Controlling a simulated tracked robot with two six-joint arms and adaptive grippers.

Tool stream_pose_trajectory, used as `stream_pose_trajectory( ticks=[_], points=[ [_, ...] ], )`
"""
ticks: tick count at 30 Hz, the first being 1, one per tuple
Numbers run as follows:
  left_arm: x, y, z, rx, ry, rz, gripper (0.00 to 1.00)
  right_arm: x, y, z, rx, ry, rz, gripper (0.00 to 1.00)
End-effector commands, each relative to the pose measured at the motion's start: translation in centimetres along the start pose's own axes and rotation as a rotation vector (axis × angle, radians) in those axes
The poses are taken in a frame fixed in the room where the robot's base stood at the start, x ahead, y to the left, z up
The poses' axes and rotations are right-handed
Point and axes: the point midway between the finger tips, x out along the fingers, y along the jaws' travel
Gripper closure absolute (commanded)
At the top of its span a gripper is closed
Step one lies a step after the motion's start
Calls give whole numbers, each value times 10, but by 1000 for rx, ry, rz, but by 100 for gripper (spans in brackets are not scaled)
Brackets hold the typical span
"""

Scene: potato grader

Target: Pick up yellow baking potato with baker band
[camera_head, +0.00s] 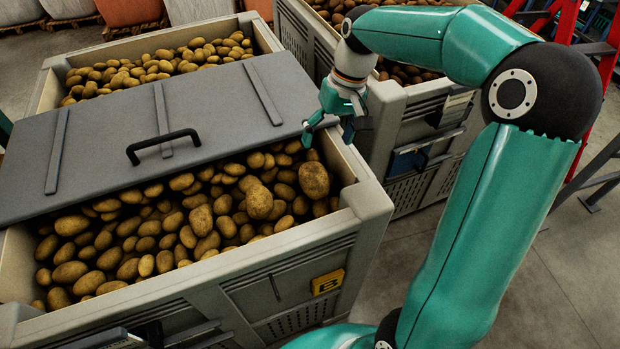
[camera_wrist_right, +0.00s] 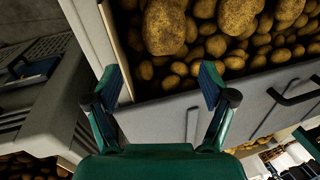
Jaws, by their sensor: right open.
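The potatoes lie in a grey crate (camera_head: 372,203) with a yellow "B" tag (camera_head: 328,282). Two are clearly larger: one (camera_head: 314,180) by the right wall, another (camera_head: 259,202) to its left. Both also show at the top of the right wrist view, the wall-side one (camera_wrist_right: 165,27) and the other (camera_wrist_right: 238,15). I cannot make out a band on either. My right gripper (camera_head: 328,130) is open and empty, above the crate's right wall and lid corner, behind the wall-side large potato and apart from it. My left gripper is not in view.
A grey lid (camera_head: 110,125) with a black handle (camera_head: 163,146) lies across the crate's middle, leaving potatoes open in front and behind. A second potato crate (camera_head: 425,105) stands to the right. Red rails (camera_head: 603,75) stand at far right. The floor (camera_head: 560,290) at lower right is clear.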

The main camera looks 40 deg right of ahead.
Motion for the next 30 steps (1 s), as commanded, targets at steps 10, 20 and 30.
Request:
stream_pose_trajectory(
  ticks=[10,20,30],
  points=[
    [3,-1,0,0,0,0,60,64,-3,0,-5,-3,0,17],
    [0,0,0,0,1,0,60,89,-6,7,-6,-6,0,17],
    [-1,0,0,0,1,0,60,122,-7,10,-7,-2,0,17]
  ],
)
